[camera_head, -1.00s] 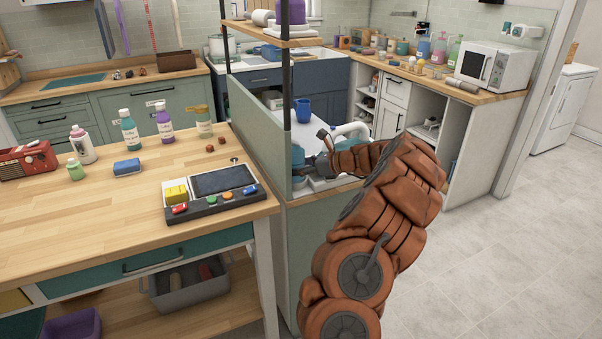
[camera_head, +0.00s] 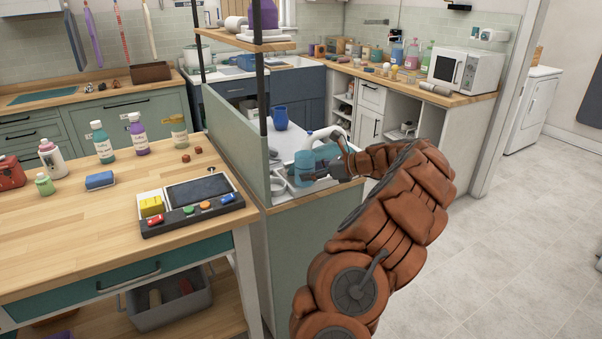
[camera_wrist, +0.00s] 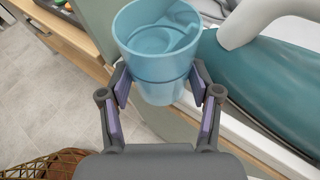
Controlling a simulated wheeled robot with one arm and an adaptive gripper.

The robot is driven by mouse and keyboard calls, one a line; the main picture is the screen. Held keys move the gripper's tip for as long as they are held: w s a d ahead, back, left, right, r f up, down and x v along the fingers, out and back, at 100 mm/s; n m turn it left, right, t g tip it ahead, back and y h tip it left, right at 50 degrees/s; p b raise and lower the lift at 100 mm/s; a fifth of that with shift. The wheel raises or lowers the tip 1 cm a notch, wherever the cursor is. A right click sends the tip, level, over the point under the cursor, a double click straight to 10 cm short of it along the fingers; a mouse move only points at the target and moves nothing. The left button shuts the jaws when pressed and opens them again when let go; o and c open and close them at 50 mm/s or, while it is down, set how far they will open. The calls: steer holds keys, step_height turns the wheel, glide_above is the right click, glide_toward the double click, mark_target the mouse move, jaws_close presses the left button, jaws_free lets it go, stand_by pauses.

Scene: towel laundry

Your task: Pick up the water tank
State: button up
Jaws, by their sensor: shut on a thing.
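The water tank is a teal, see-through, cup-shaped vessel (camera_wrist: 158,45) in the upper middle of the wrist view. My gripper (camera_wrist: 160,84) has its purple-padded fingers on both sides of the tank's lower part and is shut on it. In the head view the tank (camera_head: 305,166) is at the end of the low divider, with my gripper (camera_head: 338,170) at its right side. Beside it is a teal appliance with a white handle (camera_wrist: 265,75), also seen in the head view (camera_head: 326,150). I cannot tell whether the tank's base is clear of the surface below.
The green divider panel (camera_head: 238,140) stands close left of the tank, with a black shelf post (camera_head: 262,80) near it. A blue cup (camera_head: 280,118) stands behind. A wooden worktable (camera_head: 75,225) with bottles is at left. Open tiled floor (camera_head: 500,240) lies at right.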

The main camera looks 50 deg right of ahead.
steer(key=shift+s+d+r+b, duration=0.15)
steer(key=shift+s+d, duration=0.3)
steer(key=shift+s, duration=0.4)
steer(key=shift+s+d+b, duration=0.1)
steer(key=shift+s+d, duration=0.35)
steer(key=shift+s, duration=0.35)
steer(key=shift+s+d+r+b, duration=0.15)
steer(key=shift+s+d, duration=0.3)
steer(key=shift+s, duration=0.4)
steer(key=shift+s, duration=0.1)
